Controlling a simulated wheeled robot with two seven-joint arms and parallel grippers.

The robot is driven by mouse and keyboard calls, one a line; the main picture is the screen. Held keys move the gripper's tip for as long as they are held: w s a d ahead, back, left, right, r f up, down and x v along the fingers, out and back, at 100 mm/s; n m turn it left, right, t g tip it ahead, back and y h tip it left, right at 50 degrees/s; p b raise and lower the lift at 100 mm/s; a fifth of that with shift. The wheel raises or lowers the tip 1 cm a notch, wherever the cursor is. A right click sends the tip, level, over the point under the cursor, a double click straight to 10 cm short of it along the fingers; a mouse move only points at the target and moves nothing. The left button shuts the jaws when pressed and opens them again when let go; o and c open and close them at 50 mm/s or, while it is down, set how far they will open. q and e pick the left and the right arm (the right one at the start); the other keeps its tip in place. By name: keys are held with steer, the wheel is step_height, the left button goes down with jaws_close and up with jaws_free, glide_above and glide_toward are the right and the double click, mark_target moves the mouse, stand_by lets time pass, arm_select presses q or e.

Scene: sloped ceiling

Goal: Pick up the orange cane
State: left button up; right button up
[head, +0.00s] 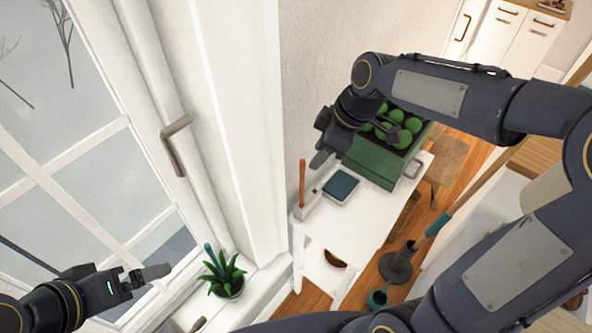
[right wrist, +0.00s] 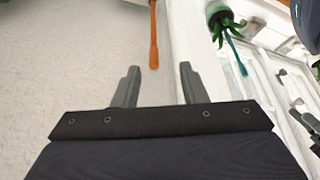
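The orange cane (head: 302,184) is a thin stick standing nearly upright at the left end of a white table (head: 372,215), by the wall. Its lower end meets a small pale block (head: 306,206). In the right wrist view the cane (right wrist: 154,38) shows beyond the fingertips, apart from them. My right gripper (head: 321,158) is above and a little right of the cane, over the table; the right wrist view shows its two fingers (right wrist: 159,80) spread with nothing between them. My left gripper (head: 150,273) is at the lower left by the window; its finger opening is unclear.
A green crate of round green things (head: 372,165) stands on the table under my right arm, beside a dark blue book-like item (head: 341,187). A potted plant (head: 223,275) stands on the sill. A dark stand with a teal-gripped pole (head: 398,264) is on the floor at right.

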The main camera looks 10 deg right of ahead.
mark_target(302, 172)
steer(key=shift+n, duration=0.4)
steer(key=x, duration=0.2)
steer(key=w+x, duration=0.1)
steer(key=x, duration=0.2)
steer(key=p+x, duration=0.1)
steer(key=x, duration=0.2)
steer(key=shift+w+a, duration=0.2)
steer(key=shift+a, duration=0.05)
steer(key=shift+c, duration=0.2)
jaws_close()
